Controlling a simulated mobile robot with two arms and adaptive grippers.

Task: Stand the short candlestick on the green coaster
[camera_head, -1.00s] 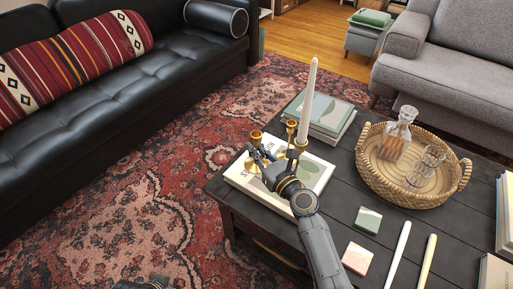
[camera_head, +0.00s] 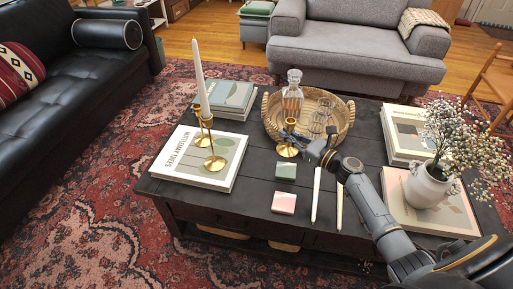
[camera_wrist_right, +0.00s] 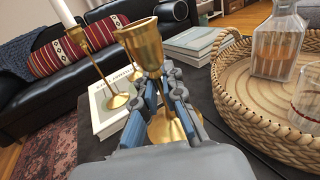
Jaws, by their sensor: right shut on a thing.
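The short brass candlestick (camera_head: 288,151) is upright in my right gripper (camera_head: 292,135), just behind the green coaster (camera_head: 285,171). In the right wrist view the two fingers (camera_wrist_right: 160,88) close around its stem below the flared cup (camera_wrist_right: 143,46). Its round base shows partly behind the fingers. I cannot tell whether the base touches the table. The green coaster lies flat and bare on the dark table; it is not visible in the wrist view. My left gripper is out of view.
The woven tray (camera_head: 348,122) with decanter and glass is close behind the candlestick. Two taller candlesticks, one with a white candle (camera_head: 200,80), stand on a book (camera_head: 170,165) at left. A pink coaster (camera_head: 284,203) and two loose candles (camera_head: 317,195) lie in front and right.

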